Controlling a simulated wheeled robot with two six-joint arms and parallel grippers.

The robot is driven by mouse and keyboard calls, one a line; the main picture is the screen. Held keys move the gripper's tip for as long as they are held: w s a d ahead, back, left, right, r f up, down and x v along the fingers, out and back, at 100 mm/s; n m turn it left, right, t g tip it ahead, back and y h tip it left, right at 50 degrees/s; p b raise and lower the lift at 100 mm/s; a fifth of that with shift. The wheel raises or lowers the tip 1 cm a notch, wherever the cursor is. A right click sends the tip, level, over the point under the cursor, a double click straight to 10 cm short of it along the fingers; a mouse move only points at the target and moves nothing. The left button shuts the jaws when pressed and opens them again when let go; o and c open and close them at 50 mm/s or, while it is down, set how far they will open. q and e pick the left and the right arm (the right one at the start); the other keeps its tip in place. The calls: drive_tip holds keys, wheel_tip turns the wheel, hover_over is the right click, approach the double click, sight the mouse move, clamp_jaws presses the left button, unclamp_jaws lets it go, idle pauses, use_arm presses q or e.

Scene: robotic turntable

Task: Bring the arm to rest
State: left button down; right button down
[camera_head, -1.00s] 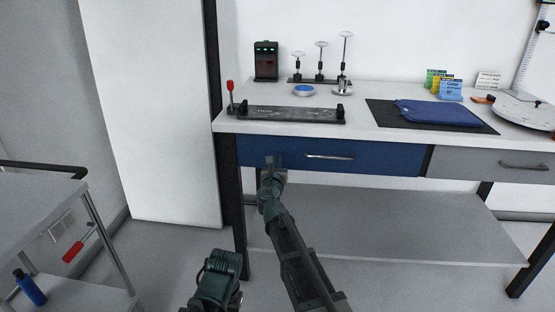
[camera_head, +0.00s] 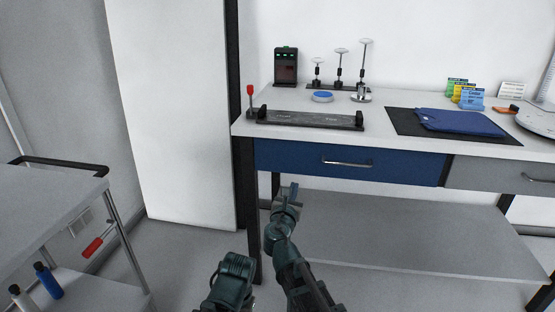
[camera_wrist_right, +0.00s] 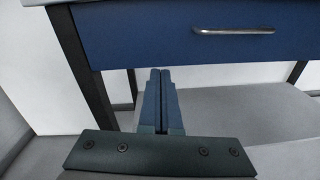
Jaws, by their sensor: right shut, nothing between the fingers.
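My right gripper (camera_head: 292,188) is in front of the workbench, just below the blue drawer (camera_head: 300,157) and apart from it. It also shows in the right wrist view (camera_wrist_right: 160,75), with its two fingers together and nothing between them. The right arm reaches forward from the bottom of the head view. A part of my left arm shows at the bottom, left of the right arm; its gripper does not show. The drawer is shut, and its handle (camera_wrist_right: 234,31) is up and to the right of the fingers in the wrist view.
The workbench top (camera_head: 385,140) bears a black rail fixture (camera_head: 310,118), a blue cloth (camera_head: 460,122) on a dark mat and several stands. A lower shelf (camera_head: 400,235) lies beneath. A grey cart (camera_head: 45,195) stands at left with bottles. Floor between is clear.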

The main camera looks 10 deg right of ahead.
drive_tip(key=s+d+f+m+g, duration=0.3)
drive_tip(key=s+f+m+g, duration=0.6)
drive_tip(key=s+f+m, duration=0.55)
drive_tip(key=s+a+f+m+g+y, duration=0.2)
drive_tip(key=s+a+f+m+g, duration=0.15)
drive_tip(key=s+m, duration=0.3)
drive_tip(key=s+a+f+m+g+y, duration=0.25)
drive_tip(key=s+a+m+g, duration=0.2)
drive_tip(key=s, duration=0.25)
wheel_tip(320, 180, up, 32)
drive_tip(key=s+a+m+p, duration=0.1)
drive_tip(key=p, duration=3.1)
drive_tip(key=shift+s+a+f, duration=0.15)
drive_tip(key=shift+a+f, duration=0.05)
drive_tip(key=shift+a, duration=0.05)
